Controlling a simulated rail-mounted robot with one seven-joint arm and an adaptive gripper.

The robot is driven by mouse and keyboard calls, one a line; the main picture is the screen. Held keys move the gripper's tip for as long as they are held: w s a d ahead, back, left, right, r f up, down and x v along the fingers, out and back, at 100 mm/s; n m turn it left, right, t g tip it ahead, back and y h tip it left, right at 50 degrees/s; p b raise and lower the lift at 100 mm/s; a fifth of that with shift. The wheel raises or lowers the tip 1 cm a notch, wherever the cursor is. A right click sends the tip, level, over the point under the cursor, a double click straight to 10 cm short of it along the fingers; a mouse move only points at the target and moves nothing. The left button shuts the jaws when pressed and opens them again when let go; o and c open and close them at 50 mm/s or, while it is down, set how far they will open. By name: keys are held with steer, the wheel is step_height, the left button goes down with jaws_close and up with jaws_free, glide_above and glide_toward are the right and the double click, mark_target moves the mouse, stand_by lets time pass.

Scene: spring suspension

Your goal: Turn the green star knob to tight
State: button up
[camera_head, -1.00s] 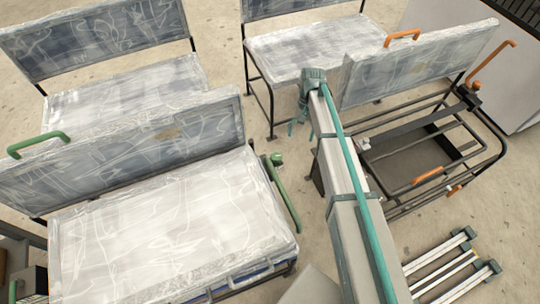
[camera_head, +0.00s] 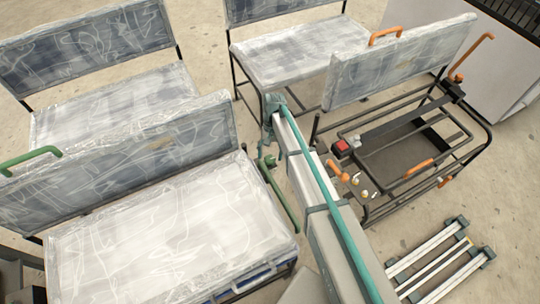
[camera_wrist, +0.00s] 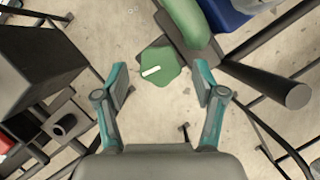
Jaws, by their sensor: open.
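The green star knob (camera_wrist: 160,66) shows in the wrist view, flat and lobed with a white pointer mark on its face. It lies ahead of my gripper (camera_wrist: 160,82), between the two teal fingers in the picture, which are spread apart and empty. I see no contact with the knob. In the head view the knob (camera_head: 268,160) is a small green spot beside the front left seat, near the end of a green lever (camera_head: 278,192). My gripper (camera_head: 270,118) is close to it there, partly hidden by my arm. I cannot read tight or loose markings.
Plastic-wrapped seats (camera_head: 160,230) stand left and behind. At right, an open black seat frame (camera_head: 405,150) carries an orange knob (camera_head: 338,172) and a red block (camera_head: 342,148). A dark bar (camera_wrist: 270,82) ends right of the knob in the wrist view.

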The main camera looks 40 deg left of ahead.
steer(key=shift+s+d+f, duration=0.1)
steer(key=shift+s+f, duration=0.05)
steer(key=shift+f, duration=0.3)
steer(key=c, duration=1.1)
steer(key=shift+c, duration=0.2)
